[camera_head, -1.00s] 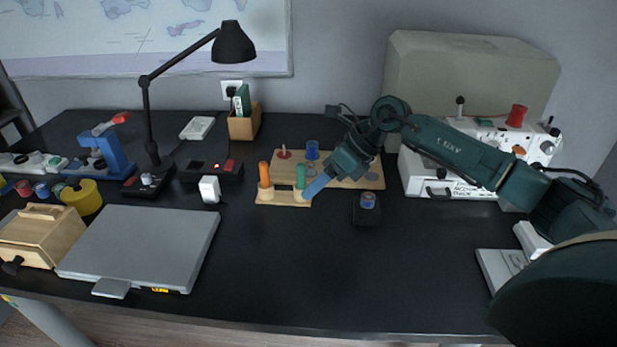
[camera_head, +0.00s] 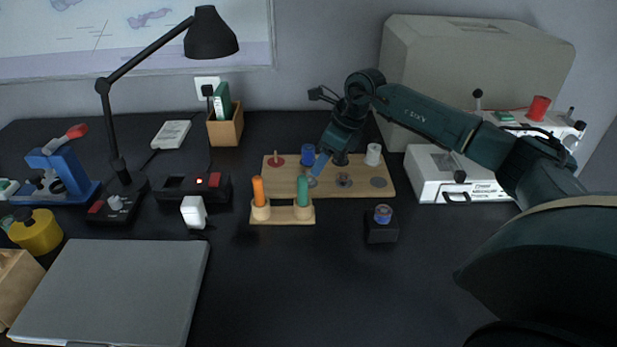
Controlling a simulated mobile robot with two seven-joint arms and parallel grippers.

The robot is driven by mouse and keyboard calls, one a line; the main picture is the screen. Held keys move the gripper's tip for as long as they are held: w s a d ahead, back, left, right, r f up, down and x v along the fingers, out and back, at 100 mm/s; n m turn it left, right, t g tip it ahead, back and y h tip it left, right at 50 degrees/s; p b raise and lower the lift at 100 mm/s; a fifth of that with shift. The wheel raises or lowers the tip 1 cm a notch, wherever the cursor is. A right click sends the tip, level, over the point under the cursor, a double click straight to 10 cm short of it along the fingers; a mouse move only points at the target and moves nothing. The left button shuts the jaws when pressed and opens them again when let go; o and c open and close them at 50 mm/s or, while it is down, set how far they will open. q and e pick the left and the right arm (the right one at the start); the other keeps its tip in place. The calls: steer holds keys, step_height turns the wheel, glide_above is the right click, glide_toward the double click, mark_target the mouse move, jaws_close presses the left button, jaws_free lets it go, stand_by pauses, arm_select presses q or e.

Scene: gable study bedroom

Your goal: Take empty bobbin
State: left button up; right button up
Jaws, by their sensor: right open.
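A wooden board (camera_head: 365,168) lies on the black desk with a red spot with a short peg (camera_head: 277,160), a blue spool (camera_head: 307,155), a white spool (camera_head: 373,154) and several grey round spots or discs (camera_head: 378,182). One small grey round piece (camera_head: 344,180) sits near its middle; I cannot tell whether it is an empty bobbin. A black block (camera_head: 382,231) in front carries a blue-purple bobbin (camera_head: 382,214). My right gripper (camera_head: 322,165) is open above the board beside the blue spool, its blue finger pointing down. My left gripper is out of view.
A wooden stand (camera_head: 283,214) with an orange (camera_head: 258,190) and a green (camera_head: 302,190) piece stands before the board. A sewing machine (camera_head: 450,178) is at the right, a lamp (camera_head: 210,35) and a closed laptop (camera_head: 115,290) at the left. The front middle desk is clear.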

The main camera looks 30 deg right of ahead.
mark_target(309, 177)
steer(key=shift+w+x, duration=0.25)
steer(key=shift+x, duration=1.2)
steer(key=shift+w+x, duration=0.2)
steer(key=shift+x, duration=1.25)
steer(key=shift+r, duration=0.15)
steer(key=shift+c, duration=0.4)
steer(key=c, duration=1)
steer(key=shift+o, duration=0.2)
